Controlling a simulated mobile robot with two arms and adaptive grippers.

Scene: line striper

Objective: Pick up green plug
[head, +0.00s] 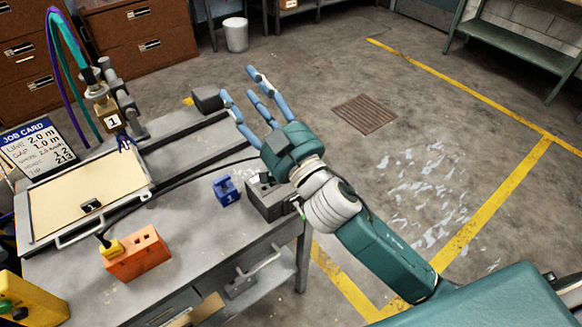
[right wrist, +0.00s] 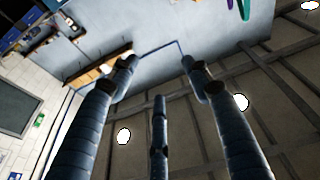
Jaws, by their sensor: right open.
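A small green piece (head: 300,209), perhaps the green plug, shows at the right side of a dark grey box (head: 268,203) on the workbench's right edge. My right wrist partly covers that area, so its shape and seating are unclear. My right gripper (head: 245,87) is above the bench's far right part, with its blue fingers spread and empty, pointing away from the green piece. In the right wrist view its fingers (right wrist: 158,75) are apart with nothing between them; walls and ceiling lie beyond. My left gripper is not in view.
The grey workbench (head: 190,235) holds an orange block (head: 140,262) with holes, a yellow plug (head: 109,249), a blue block (head: 227,193) and a cream panel (head: 80,190). A job card (head: 38,148) stands at left. Floor to the right is open, with yellow lines.

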